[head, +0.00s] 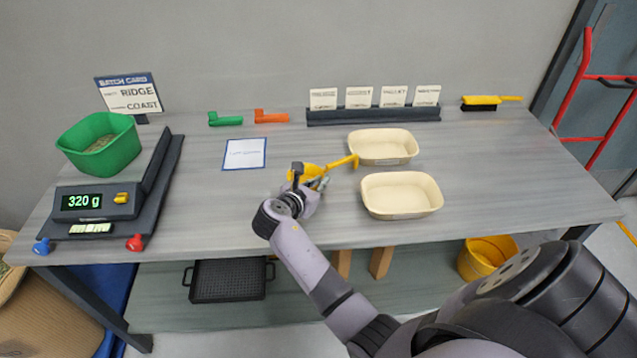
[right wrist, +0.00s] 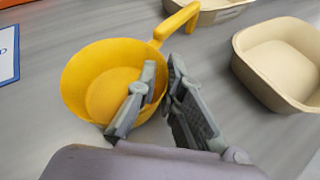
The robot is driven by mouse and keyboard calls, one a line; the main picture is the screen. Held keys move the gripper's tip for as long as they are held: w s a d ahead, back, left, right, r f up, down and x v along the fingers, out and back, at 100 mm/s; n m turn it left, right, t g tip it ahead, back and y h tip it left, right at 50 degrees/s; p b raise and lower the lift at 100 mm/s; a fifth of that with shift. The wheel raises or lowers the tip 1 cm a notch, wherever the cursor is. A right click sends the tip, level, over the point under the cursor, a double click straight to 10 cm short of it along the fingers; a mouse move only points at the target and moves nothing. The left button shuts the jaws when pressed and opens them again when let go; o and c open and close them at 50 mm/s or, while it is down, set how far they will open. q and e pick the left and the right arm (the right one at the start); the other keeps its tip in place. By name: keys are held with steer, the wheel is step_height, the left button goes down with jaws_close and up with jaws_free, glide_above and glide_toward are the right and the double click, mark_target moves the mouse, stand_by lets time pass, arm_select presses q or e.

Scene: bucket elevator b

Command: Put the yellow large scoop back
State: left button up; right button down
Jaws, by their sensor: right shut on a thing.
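The yellow large scoop (head: 336,165) is near the middle of the table in the head view, just left of the two cream trays. In the right wrist view the scoop (right wrist: 85,75) has its bowl opening towards the camera and its handle pointing up and to the right. My right gripper (head: 318,183) is shut on the scoop's bowl wall near the handle. In the right wrist view one finger of my right gripper (right wrist: 163,70) is inside the bowl and the other outside. I cannot tell whether the scoop touches the table. My left gripper is not in view.
Two cream trays (head: 402,214) (head: 383,162) stand to the right. Green (head: 226,119) and orange (head: 272,116) scoop-like pieces lie at the back. A scale (head: 95,203) with a green tub (head: 83,160) reads 320 g. A yellow-handled brush (head: 480,101) lies back right. A white sheet (head: 244,154) lies left.

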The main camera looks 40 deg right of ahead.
steer(key=shift+f, duration=0.4)
steer(key=c, duration=1.6)
jaws_free()
steer(key=shift+c, duration=0.2)
steer(key=shift+a, duration=0.1)
steer(key=v, duration=1.2)
